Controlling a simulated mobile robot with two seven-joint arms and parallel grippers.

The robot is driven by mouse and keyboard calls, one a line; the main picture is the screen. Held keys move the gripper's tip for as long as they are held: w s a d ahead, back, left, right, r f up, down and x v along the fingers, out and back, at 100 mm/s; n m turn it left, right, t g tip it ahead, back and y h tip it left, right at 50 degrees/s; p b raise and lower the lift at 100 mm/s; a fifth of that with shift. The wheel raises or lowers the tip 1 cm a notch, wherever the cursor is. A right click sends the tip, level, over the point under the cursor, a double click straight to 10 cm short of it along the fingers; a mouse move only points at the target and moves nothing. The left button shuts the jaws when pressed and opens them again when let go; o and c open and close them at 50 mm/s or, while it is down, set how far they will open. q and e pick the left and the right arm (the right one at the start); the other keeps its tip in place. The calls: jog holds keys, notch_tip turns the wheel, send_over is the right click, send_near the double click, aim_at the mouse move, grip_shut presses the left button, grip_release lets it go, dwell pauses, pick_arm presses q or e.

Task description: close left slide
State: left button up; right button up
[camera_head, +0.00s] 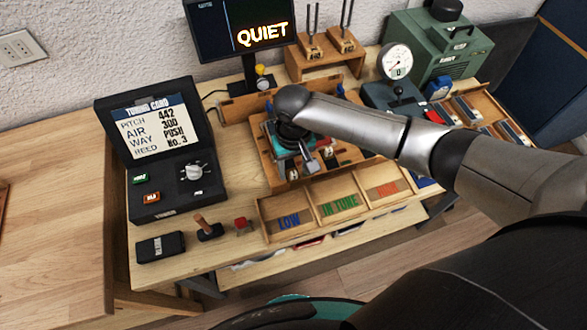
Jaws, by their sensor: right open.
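A wooden fixture (263,152) with a teal part (283,150) sits in the middle of the bench. Small pale knobs or blocks (293,174) show at its front. The left slide cannot be made out for certain; my right arm and gripper cover much of the fixture. My right gripper (311,166) is open, pointing down over the front of the fixture. I cannot tell whether it touches anything there. My left gripper is not in view.
A sorting tray (311,189) marked LOW and IN TUNE lies in front of the fixture. A black control box (160,180) stands left, a QUIET screen (225,42) behind. A gauge (396,62) and green machine (440,48) are back right. Bare wood (50,220) lies far left.

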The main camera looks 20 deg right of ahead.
jog(key=shift+f, duration=0.4)
jog(key=shift+c, duration=0.2)
grip_shut()
dwell(1.0)
